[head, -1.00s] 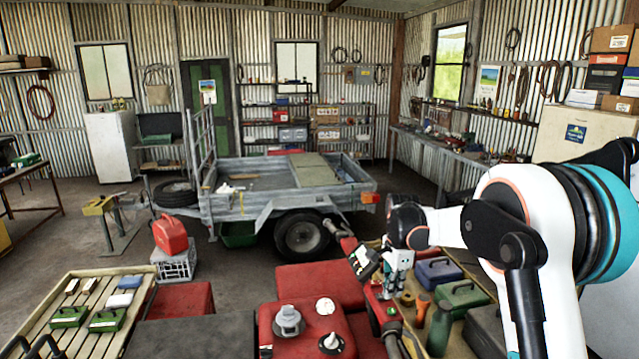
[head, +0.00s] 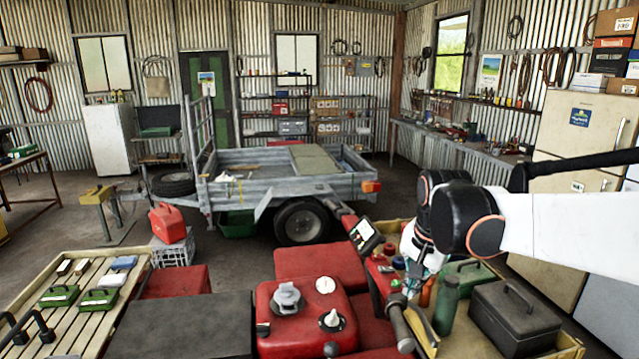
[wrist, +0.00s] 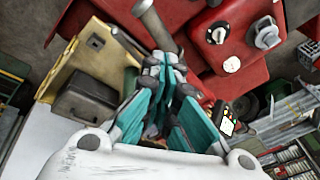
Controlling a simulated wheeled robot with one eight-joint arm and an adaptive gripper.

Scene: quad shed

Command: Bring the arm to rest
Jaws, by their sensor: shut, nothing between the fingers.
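My gripper (wrist: 165,78) shows in the wrist view with its teal fingers closed together and nothing between them. My arm reaches in from the right edge of the picture. The gripper is close to the grey handlebar grip (head: 402,325), which also shows just beyond the fingertips in the wrist view (wrist: 155,22). I cannot tell whether they touch.
A red quad tank (head: 305,315) with caps stands at front centre. The wooden tray (head: 570,345) holds a dark toolbox (head: 515,315) and a green bottle (head: 446,305). A slatted rack (head: 60,325) with small boxes is at left.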

